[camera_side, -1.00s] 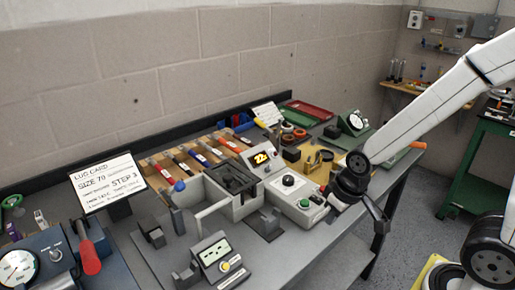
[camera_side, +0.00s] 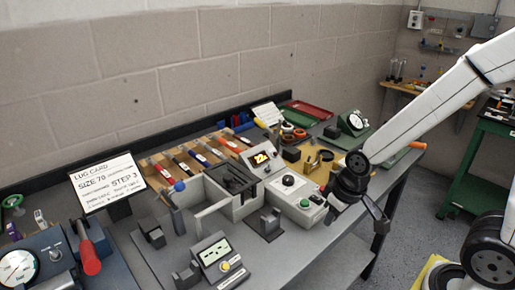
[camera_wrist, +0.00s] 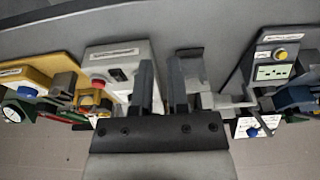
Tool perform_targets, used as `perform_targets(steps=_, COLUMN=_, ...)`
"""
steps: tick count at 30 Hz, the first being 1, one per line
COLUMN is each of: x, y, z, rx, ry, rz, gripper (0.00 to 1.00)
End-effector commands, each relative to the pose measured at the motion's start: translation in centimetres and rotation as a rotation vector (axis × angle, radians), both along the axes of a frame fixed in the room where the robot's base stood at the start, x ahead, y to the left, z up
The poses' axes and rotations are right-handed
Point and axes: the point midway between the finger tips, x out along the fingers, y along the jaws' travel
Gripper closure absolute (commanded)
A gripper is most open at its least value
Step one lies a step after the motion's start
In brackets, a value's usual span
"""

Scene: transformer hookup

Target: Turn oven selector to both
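A pale grey control box (camera_side: 312,212) with a dark round knob (camera_side: 288,181) and a green button (camera_side: 305,203) stands at the middle of the bench. I take the knob for the selector; its labels are too small to read. A yellow-lit display (camera_side: 260,157) reading about 22 stands behind it. My gripper (camera_side: 365,212) is just right of the box, pointing down near the bench's front edge. In the wrist view its two dark fingers (camera_wrist: 162,92) stand apart with nothing visible between them. A pale box (camera_wrist: 122,60) with a red button is left of the fingers.
An open-topped grey unit (camera_side: 235,195) stands left of the control box. A small meter (camera_side: 213,256) and dark stands (camera_side: 268,226) are in front. A lug card (camera_side: 107,182) stands at left. Yellow fixtures (camera_side: 318,163) stand behind my gripper.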

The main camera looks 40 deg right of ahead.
Motion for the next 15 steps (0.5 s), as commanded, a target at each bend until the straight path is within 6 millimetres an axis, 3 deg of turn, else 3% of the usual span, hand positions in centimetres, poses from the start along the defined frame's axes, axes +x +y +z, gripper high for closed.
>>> perform_targets(steps=1, x=0.1, y=0.0, z=0.0, rx=0.002, ry=-0.002, rz=-0.004, gripper=0.62)
perform_targets(steps=3, x=0.6, y=-0.1, z=0.1, rx=0.006, ry=-0.005, rz=-0.014, gripper=0.40)
perform_targets(steps=4, x=0.8, y=-0.1, z=0.1, rx=0.010, ry=-0.008, rz=-0.020, gripper=0.36)
perform_targets(steps=8, x=2.8, y=-0.4, z=0.4, rx=0.034, ry=-0.025, rz=-0.070, gripper=0.36)
perform_targets(steps=15, x=9.6, y=-2.0, z=1.3, rx=0.124, ry=-0.093, rz=-0.247, gripper=0.36)
